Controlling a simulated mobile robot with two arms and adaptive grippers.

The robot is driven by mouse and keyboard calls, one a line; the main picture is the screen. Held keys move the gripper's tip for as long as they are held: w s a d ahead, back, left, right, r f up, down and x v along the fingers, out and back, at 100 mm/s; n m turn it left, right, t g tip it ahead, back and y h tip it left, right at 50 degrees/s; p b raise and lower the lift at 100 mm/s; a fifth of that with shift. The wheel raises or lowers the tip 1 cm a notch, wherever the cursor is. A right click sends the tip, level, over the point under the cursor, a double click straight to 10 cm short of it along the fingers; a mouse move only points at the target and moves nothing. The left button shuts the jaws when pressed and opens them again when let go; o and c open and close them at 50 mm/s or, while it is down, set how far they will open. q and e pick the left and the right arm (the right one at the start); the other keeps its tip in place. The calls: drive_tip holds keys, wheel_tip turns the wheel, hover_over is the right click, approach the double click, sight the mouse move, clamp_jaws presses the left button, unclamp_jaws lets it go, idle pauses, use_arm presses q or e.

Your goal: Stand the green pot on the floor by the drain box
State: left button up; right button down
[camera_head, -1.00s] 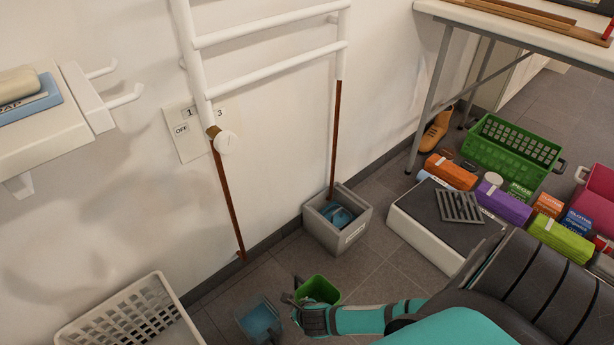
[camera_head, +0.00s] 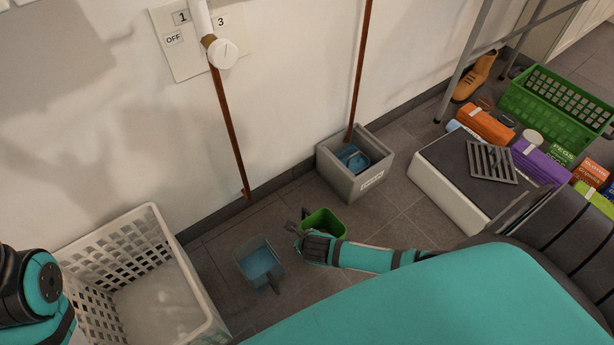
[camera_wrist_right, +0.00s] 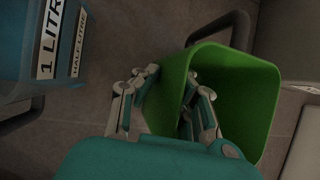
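The green pot (camera_head: 324,222) is upright with its mouth up, low over the dark tiled floor, left and in front of the grey drain box (camera_head: 356,176). I cannot tell whether its base touches the floor. My right gripper (camera_head: 305,229) is at the pot's left wall. In the right wrist view the gripper (camera_wrist_right: 170,77) has one finger inside the pot (camera_wrist_right: 240,100) and one outside, closed in on the wall. The drain box holds something blue, and a copper pipe ends over it. My left gripper is out of view; only part of my left arm shows at lower left.
A blue measuring jug (camera_head: 260,262) stands just left of the pot; it also shows in the wrist view (camera_wrist_right: 20,45). A white basket (camera_head: 150,235) is further left. A white step (camera_head: 450,190) with a dark top and grate is right. Floor tiles before the drain box are bare.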

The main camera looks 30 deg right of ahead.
drive_tip(key=c, duration=1.5)
unclamp_jaws()
drive_tip(key=shift+r, duration=0.1)
